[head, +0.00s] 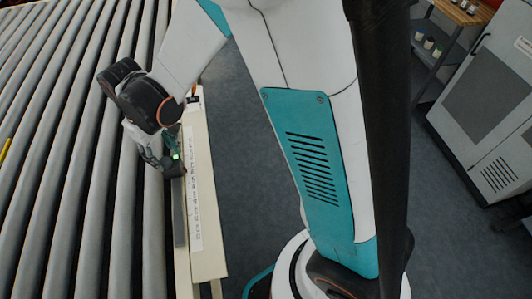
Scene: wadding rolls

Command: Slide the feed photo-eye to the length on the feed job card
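My gripper (168,165) reaches down from the left over the side rail of the roller conveyor. Its fingers are small and dark here, so I cannot tell whether they are open or shut. A small bright green light (175,156) shows at the fingers. It may belong to the photo-eye, which I cannot make out apart from the gripper. A dark slide track (180,215) runs below the gripper along the cream rail (208,262). A white scale strip (196,215) with marks too small to read lies beside it. No feed job card can be made out.
Grey conveyor rollers (62,200) fill the left side. A small dark and orange part (194,98) sits on the rail farther up. My arm covers the centre. A grey cabinet (485,110) and a shelf bench (445,35) stand at right, with clear floor (250,190) between.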

